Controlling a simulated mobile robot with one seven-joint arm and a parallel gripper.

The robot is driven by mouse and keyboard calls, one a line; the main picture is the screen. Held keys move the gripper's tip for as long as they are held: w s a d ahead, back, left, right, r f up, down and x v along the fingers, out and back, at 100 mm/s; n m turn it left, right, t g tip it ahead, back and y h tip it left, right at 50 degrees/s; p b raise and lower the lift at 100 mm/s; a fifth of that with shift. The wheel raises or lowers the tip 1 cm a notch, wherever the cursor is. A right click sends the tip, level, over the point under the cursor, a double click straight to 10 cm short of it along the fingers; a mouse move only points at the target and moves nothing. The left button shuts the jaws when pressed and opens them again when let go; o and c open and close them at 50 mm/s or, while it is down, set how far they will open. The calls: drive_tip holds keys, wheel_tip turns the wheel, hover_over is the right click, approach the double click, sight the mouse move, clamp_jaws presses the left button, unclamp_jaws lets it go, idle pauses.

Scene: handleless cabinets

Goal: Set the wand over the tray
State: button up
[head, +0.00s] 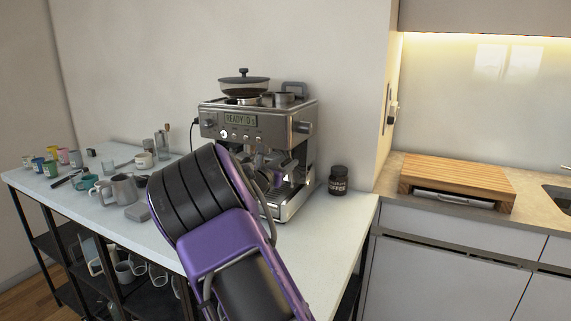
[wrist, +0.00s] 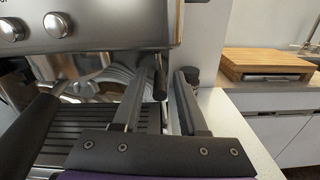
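The coffee machine (head: 262,120) stands on the white counter. In the wrist view, a thin upright piece with a black grip, which looks like the wand (wrist: 160,80), hangs at the machine's right front. My gripper (wrist: 160,100) is open, with one finger to the left of the wand and one to the right. I cannot tell whether either finger touches it. The slatted black drip tray (wrist: 75,130) lies to the left of the fingers, under the machine's front. In the head view, my purple and black arm hides the gripper's fingertips and part of the tray.
A dark coffee jar (head: 338,181) stands right of the machine. Cups and a steel pitcher (head: 124,189) stand on the left counter. A wooden board (head: 455,178) lies on the right-hand worktop. The counter's front right is clear.

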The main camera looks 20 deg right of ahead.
clamp_jaws()
idle(1.2)
